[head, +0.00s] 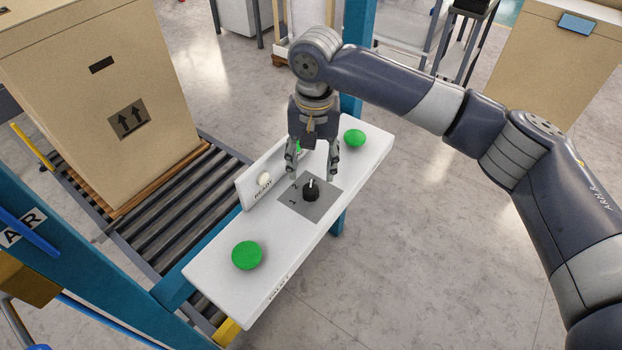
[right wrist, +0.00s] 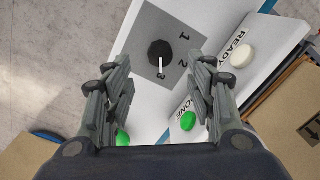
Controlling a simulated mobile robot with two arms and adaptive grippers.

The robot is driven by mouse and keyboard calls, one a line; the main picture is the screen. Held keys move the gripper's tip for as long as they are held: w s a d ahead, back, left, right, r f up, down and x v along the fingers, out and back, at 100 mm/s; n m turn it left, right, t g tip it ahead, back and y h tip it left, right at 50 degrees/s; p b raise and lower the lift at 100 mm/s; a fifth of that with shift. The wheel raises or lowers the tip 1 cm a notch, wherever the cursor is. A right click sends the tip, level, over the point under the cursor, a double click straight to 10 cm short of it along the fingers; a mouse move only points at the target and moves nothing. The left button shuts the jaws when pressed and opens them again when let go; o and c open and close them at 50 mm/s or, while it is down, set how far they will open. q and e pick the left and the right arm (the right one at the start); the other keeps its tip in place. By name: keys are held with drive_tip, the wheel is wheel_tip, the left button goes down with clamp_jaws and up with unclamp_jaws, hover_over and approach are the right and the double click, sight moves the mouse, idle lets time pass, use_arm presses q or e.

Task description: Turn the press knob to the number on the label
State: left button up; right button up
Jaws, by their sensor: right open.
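The black press knob (head: 311,190) sits on a grey square plate (head: 322,209) on the white panel. In the right wrist view the knob (right wrist: 160,50) has a white pointer line directed toward the 3; printed numbers 1, 2 and 3 show around it. My right gripper (head: 312,167) is over the panel, pointing down, with its fingers apart and nothing between them. In the wrist view the knob lies just ahead of the space between the fingertips, apart from them. My left gripper is out of view. I cannot make out a label giving a number.
The white panel (head: 215,274) carries a green button (head: 247,255) at its near end and another (head: 355,138) at its far end. An upright strip holds a white READY lamp (head: 264,179) and a green DONE lamp (right wrist: 188,121). A large carton (head: 105,90) stands on the roller conveyor (head: 150,240).

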sight(311, 188)
wheel_tip(311, 188, down, 5)
wheel_tip(311, 188, down, 2)
drive_tip(key=shift+a+f+p, duration=0.1)
drive_tip(key=shift+p, duration=0.2)
drive_tip(key=c, duration=1.1)
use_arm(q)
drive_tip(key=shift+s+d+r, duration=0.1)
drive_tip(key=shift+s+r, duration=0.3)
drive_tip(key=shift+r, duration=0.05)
